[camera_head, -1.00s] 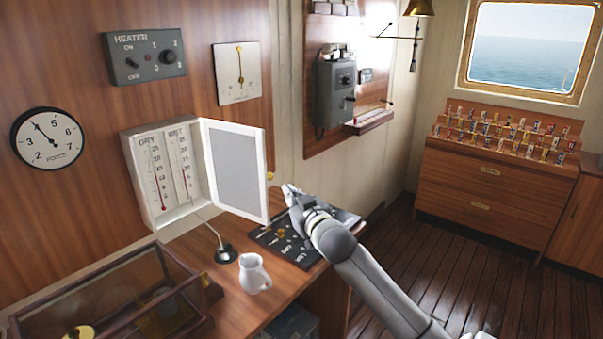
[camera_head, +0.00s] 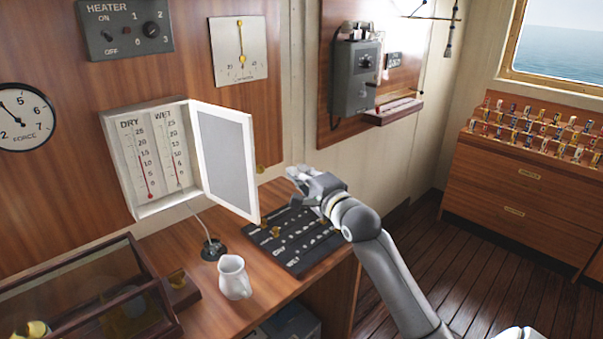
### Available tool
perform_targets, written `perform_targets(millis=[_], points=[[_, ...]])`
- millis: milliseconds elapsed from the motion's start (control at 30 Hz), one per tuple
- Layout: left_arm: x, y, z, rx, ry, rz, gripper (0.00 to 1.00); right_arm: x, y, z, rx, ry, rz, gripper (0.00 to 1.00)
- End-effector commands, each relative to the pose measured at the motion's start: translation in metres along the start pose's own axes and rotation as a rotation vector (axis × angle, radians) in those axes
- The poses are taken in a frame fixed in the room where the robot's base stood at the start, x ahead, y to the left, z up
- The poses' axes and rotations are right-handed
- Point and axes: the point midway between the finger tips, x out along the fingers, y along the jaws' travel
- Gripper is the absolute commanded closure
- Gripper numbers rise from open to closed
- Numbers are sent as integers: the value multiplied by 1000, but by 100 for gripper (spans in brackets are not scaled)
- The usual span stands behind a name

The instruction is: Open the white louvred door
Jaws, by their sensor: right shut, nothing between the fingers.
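The white louvred door (camera_head: 226,160) belongs to the white box (camera_head: 148,160) on the wooden wall. It stands swung open to the right, hinged at the box's right side, with its grey inner panel showing. Inside the box are a dry and a wet thermometer with red columns. A small brass knob (camera_head: 261,169) shows at the door's free edge. My right gripper (camera_head: 297,178) is shut and empty, to the right of the door's free edge and apart from it in the picture. My left gripper is not in view.
Below the door, a dark switch panel (camera_head: 290,262) lies on the wooden desk, with a white jug (camera_head: 233,278) and a small black lamp base (camera_head: 212,249) near it. A glass-sided case (camera_head: 95,300) stands at the front left. The floor (camera_head: 470,275) at right is clear.

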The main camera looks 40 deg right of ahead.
Motion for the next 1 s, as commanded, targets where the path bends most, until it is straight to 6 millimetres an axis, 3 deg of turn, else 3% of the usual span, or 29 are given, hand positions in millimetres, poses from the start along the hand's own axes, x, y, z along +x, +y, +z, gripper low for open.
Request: perform_targets(millis=[200, 433, 533, 700, 1000], points=[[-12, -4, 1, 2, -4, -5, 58, 40, -3, -1, -2, 1, 1, 100], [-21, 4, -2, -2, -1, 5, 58, 76, -2, -1, -5, 3, 1, 100], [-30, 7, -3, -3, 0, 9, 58, 68, -2, 18, -1, -2, 2, 100], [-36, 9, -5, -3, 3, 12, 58, 62, -1, 33, -4, 0, 2, 100], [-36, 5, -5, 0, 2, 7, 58, 60, 1, 37, -4, 1, 1, 100]])
